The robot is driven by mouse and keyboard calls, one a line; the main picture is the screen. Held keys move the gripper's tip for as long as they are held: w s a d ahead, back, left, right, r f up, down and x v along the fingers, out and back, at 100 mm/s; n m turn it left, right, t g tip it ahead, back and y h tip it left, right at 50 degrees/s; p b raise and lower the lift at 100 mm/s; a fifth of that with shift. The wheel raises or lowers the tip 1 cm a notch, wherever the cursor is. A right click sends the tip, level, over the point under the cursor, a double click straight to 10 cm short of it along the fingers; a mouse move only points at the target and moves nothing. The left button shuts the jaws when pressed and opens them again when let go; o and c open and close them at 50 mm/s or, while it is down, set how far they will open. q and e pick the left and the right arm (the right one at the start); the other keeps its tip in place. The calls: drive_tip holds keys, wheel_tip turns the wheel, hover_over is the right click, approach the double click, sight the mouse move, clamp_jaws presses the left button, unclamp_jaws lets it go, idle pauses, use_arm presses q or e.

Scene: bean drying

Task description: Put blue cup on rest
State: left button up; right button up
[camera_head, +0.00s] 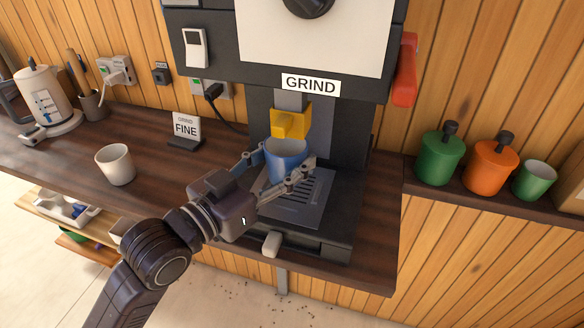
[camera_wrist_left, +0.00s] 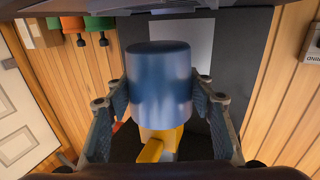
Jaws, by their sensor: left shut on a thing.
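The blue cup (camera_head: 286,163) is under the yellow spout (camera_head: 290,122) of the grinder, above the slotted metal rest (camera_head: 302,199). My left gripper (camera_head: 279,168) is shut on the blue cup, with a finger on each side of it. In the left wrist view the blue cup (camera_wrist_left: 160,85) sits between the two fingers, with the yellow spout (camera_wrist_left: 160,142) beside its lower end in the picture. The cup's base is partly hidden by a finger, so I cannot tell whether it touches the rest. My right gripper is not in view.
The grinder (camera_head: 340,130) has a red lever (camera_head: 404,70) on its right. A white cup (camera_head: 115,165) and a "FINE" sign (camera_head: 186,129) stand left on the counter. Green (camera_head: 440,157) and orange (camera_head: 490,168) canisters and a green cup (camera_head: 534,181) stand on the right ledge.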

sight(291, 168)
use_arm(q)
drive_tip(key=shift+x, duration=0.8)
wheel_tip(291, 168, down, 3)
drive_tip(key=shift+a+f+p, duration=0.1)
drive_tip(key=shift+p, duration=0.3)
drive_tip(key=shift+s+f, duration=0.1)
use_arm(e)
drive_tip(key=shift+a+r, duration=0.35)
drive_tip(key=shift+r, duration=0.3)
use_arm(q)
drive_tip(key=shift+f, duration=0.1)
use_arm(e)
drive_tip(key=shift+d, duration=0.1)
use_arm(q)
drive_tip(key=shift+f, duration=0.1)
drive_tip(key=o, duration=1.2)
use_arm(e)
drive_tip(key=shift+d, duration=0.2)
